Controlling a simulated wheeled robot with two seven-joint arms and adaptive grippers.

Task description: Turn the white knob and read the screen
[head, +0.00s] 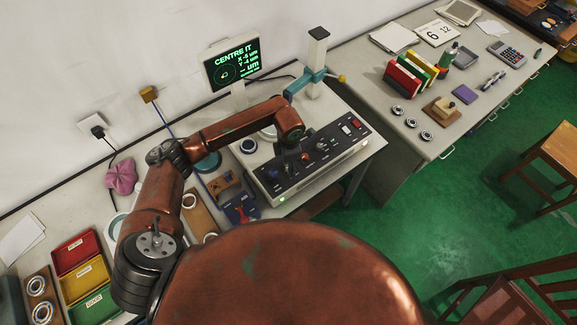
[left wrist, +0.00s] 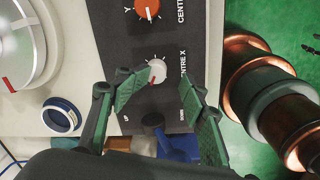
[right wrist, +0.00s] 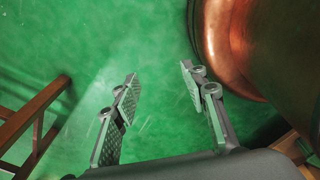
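The white knob (left wrist: 157,71), labelled CENTRE X, sits on the dark control panel in the left wrist view. My left gripper (left wrist: 165,88) is open, with its fingertips on either side of the knob; the left fingertip overlaps the knob's edge, and I cannot tell if it touches. In the head view my left gripper (head: 289,163) is over the panel's left part and hides the knob. The screen (head: 232,64) shows green text: CENTRE IT, X about -5 um, Y about -4 um, and a dashed um line. My right gripper (right wrist: 158,82) is open and empty above the green floor.
An orange knob (left wrist: 147,8) is beside the white one on the control panel (head: 270,187). A blue-rimmed ring (left wrist: 61,116) lies near the panel. Red, yellow and green trays (head: 84,271) stand at the left. The right table (head: 450,88) holds books and rings.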

